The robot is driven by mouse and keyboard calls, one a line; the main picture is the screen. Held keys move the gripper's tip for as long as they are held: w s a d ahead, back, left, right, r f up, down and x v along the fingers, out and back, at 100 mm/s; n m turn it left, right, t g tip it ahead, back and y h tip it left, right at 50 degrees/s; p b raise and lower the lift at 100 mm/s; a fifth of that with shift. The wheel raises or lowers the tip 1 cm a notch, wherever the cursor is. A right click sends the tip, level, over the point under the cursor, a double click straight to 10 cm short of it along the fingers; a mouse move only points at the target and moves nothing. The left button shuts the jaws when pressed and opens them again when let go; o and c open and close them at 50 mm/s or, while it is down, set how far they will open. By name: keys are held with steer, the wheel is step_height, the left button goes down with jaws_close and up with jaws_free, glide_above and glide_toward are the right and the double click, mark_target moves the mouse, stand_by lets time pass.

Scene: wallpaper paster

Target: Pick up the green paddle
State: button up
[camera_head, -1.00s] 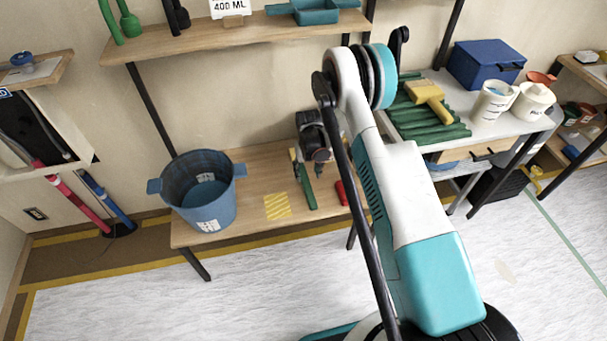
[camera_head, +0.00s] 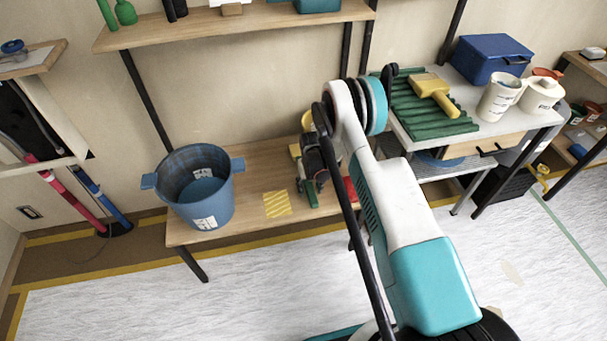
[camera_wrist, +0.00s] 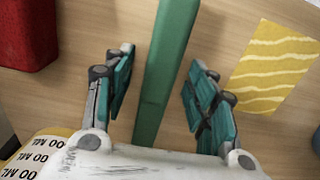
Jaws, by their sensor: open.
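The green paddle (camera_head: 311,194) lies on the lower wooden bench, partly hidden by my gripper in the head view. In the wrist view a long green bar of the paddle (camera_wrist: 168,55) runs up the picture between my fingers. My gripper (camera_wrist: 161,66) is open, with one finger on each side of the bar and a visible gap on both sides. In the head view my gripper (camera_head: 313,165) is low over the bench, above the paddle. Whether the fingers reach down to the bench surface is unclear.
A yellow striped patch (camera_wrist: 272,70) lies right of the paddle and a red object (camera_wrist: 25,35) left of it in the wrist view. In the head view, a blue bucket (camera_head: 195,210) stands on the bench's left. A white table (camera_head: 490,125) stands right.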

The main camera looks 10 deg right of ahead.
steer(key=c, duration=1.1)
steer(key=shift+c, duration=0.2)
steer(key=shift+r, duration=0.1)
